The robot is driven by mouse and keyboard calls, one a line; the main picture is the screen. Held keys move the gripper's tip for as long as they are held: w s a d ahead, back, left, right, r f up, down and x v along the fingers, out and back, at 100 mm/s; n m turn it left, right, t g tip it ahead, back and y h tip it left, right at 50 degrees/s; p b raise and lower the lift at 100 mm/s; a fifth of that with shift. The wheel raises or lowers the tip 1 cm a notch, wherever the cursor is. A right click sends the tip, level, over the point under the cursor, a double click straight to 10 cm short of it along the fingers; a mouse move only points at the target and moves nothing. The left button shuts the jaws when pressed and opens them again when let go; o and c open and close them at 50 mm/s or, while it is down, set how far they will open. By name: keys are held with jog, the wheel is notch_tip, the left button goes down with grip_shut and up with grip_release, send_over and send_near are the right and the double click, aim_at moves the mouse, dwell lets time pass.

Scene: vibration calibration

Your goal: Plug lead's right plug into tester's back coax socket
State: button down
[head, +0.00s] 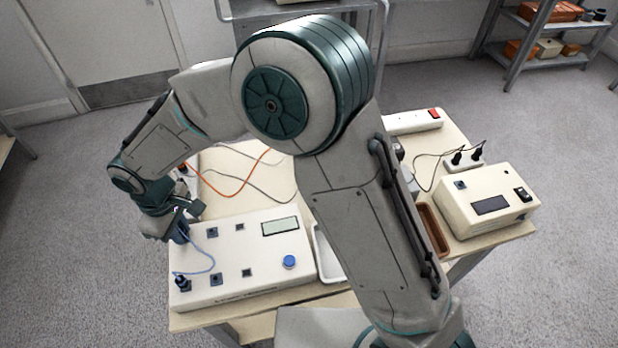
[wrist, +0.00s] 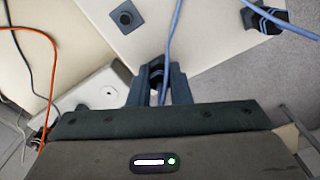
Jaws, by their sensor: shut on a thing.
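The tester (head: 262,255) is a cream box at the front left of the table, with several dark square sockets, a display and a blue knob on top. The lead is a thin blue cable (head: 208,258); one dark plug (head: 182,283) stands at the tester's front left corner. My gripper (head: 178,232) is over the tester's back left corner, shut on the lead's other plug. In the wrist view my gripper (wrist: 160,92) closes around this dark blue plug (wrist: 156,72), and the cable (wrist: 172,35) runs upward. A square socket (wrist: 126,17) shows ahead and left of it. Whether the held plug touches the tester is unclear.
An orange cable (head: 232,190) and a grey cable lie behind the tester. A white tray (head: 326,262) and a brown tray (head: 432,235) stand to its right. A cream box (head: 487,202) and a power strip (head: 412,121) are farther right. My arm hides the table's middle.

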aim_at(179, 230)
jog(key=shift+m, duration=0.3)
jog(key=c, duration=1.3)
grip_release()
jog(key=shift+o, duration=0.2)
jog(key=shift+r, duration=0.1)
jog(key=shift+r+p, duration=1.65)
jog(key=shift+r, duration=0.8)
notch_tip(179, 230, up, 14)
